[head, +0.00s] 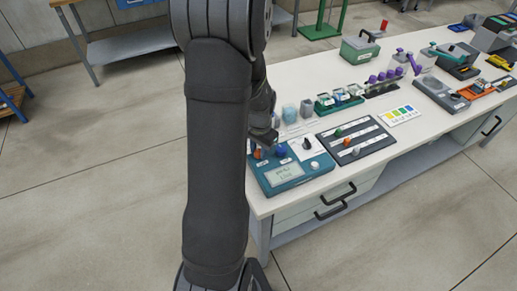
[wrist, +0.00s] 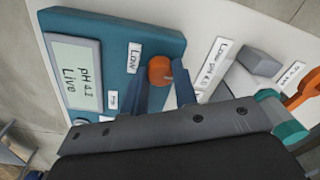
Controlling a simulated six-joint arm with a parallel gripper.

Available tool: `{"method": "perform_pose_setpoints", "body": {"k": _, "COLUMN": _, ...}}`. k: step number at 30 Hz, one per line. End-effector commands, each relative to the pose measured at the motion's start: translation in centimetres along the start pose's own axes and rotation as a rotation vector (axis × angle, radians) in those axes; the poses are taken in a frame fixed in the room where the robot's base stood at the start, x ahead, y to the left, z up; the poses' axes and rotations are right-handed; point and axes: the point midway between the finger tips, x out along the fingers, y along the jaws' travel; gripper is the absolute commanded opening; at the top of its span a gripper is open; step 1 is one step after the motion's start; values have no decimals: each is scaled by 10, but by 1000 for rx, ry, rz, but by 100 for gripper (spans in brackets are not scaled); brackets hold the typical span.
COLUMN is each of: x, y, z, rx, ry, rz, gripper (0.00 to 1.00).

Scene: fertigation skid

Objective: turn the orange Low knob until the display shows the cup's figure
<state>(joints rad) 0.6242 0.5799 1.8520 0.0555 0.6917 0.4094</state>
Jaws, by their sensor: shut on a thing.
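The orange Low knob (wrist: 160,69) stands on the teal meter box (wrist: 165,41), beside a "Low" label. My gripper (wrist: 163,84) is shut on it, one finger on each side. The knob also shows partly in the head view (head: 258,154), beneath my gripper (head: 263,138). The display (wrist: 77,74) reads "pH 4.1 Live" in the wrist view. A card (wrist: 216,68) next to the box is printed "Low" with a pH figure that looks like 4 point something; its last digits are unclear. A grey cup (wrist: 260,62) stands beyond the card.
On the box are also a blue knob (head: 280,151) and a black knob (head: 307,144). A dark panel (head: 358,140) with several knobs lies to the right. Small cups (head: 306,108) and a green rack (head: 338,103) stand behind. My arm hides the table's left end.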

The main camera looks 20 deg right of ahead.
Motion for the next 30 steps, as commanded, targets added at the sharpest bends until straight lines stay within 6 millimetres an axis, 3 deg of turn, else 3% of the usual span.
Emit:
{"method": "perform_pose_setpoints", "body": {"k": 21, "x": 0, "y": 0, "z": 0, "rx": -503, "ry": -22, "rz": -1, "gripper": 4}}
{"method": "perform_pose_setpoints", "body": {"k": 30, "x": 0, "y": 0, "z": 0, "rx": -626, "ry": -28, "rz": -1, "gripper": 4}}
